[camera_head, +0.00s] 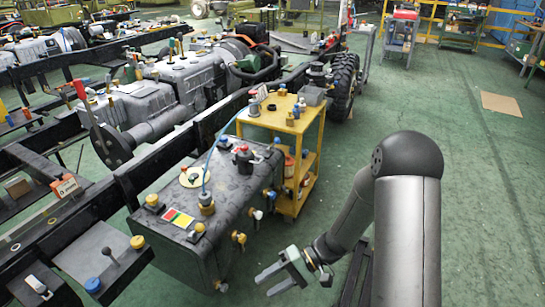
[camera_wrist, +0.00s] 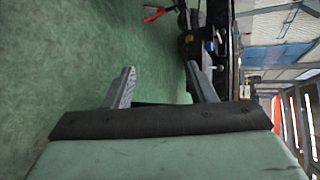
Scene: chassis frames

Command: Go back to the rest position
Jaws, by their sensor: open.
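My gripper (camera_head: 274,280) is in the lower middle of the head view, at the end of my grey arm. Its two fingers are spread apart with nothing between them. It is right of the dark tank, apart from it, above the green floor. In the wrist view my gripper (camera_wrist: 160,82) also shows open, with bare green floor between and beyond the fingertips. Part of the chassis (camera_wrist: 200,40) shows behind the right finger there.
The dark tank (camera_head: 225,187) with yellow and blue caps sits on the chassis frame left of my gripper. A yellow trolley (camera_head: 284,119) stands behind it. A wheel (camera_head: 342,85) is farther back. Green floor (camera_head: 480,190) is clear to the right.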

